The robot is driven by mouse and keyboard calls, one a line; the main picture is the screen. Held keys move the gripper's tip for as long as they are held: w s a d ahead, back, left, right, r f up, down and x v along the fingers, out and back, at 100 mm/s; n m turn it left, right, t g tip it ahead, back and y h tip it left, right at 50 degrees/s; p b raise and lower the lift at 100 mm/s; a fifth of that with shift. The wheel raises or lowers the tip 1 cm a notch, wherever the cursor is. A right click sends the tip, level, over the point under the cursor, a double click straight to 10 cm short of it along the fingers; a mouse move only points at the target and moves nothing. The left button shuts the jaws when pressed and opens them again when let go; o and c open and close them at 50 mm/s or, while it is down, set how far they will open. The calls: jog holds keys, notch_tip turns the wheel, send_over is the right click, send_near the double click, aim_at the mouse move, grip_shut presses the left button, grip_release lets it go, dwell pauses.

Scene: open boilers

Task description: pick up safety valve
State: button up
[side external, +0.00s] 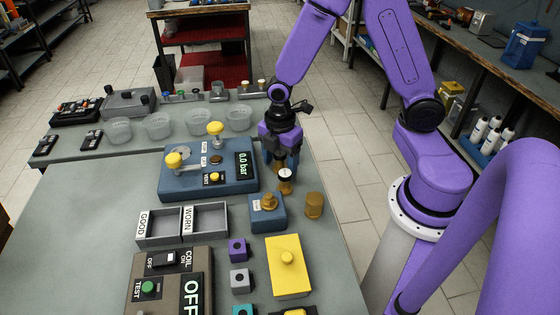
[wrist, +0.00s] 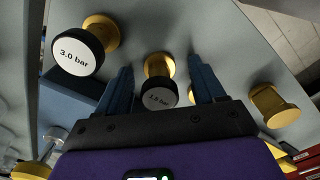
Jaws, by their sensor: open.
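In the wrist view, a brass safety valve (wrist: 159,86) with a black collar and white face stands between my two blue fingers. In the side view, my gripper (side external: 282,166) points down at the bench, behind a white-faced valve (side external: 285,181). I cannot tell which of the two valves this is.
A blue block with a brass fitting (side external: 267,208) and a brass piece (side external: 314,205) stand in front of my gripper. A blue test unit reading 0.0 bar (side external: 208,172) is at left. GOOD and WORN trays (side external: 183,224) and a yellow block (side external: 288,268) are nearer.

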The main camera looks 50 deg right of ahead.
jog(key=c, duration=1.2)
jog(key=shift+r, duration=0.1)
